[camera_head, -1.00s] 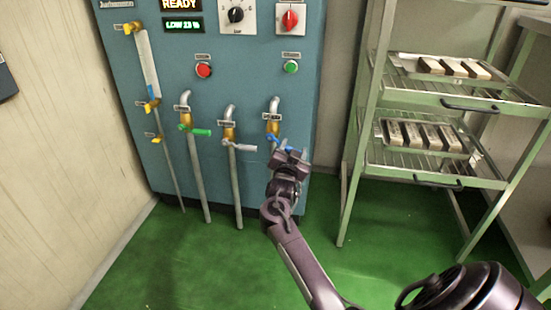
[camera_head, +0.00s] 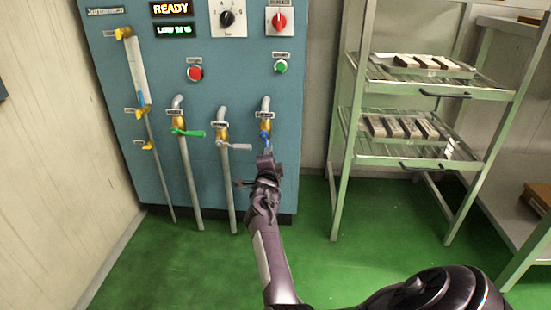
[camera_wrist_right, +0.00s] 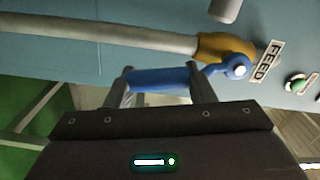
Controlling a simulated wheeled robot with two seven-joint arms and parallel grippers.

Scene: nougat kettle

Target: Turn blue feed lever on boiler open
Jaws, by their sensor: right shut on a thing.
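The blue feed lever (camera_head: 265,138) is on the rightmost of three pipe valves on the teal boiler (camera_head: 240,80). In the right wrist view the blue lever (camera_wrist_right: 158,80) reaches left from its pivot on the yellow valve body (camera_wrist_right: 225,48), beside the FEED label (camera_wrist_right: 269,62). It lies roughly along its grey pipe (camera_wrist_right: 130,37). My right gripper (camera_head: 267,157) is shut on the lever, one finger near each end of its grip. In the head view the gripper hides the lever's lower end and much of the pipe below. My left gripper is not in view.
A green-handled valve (camera_head: 188,133) and a white-handled valve (camera_head: 232,146) sit to the left of my gripper. A green rack (camera_head: 343,130) with trays of bars stands to the right. Open green floor lies between. A READY display (camera_head: 170,9) is lit.

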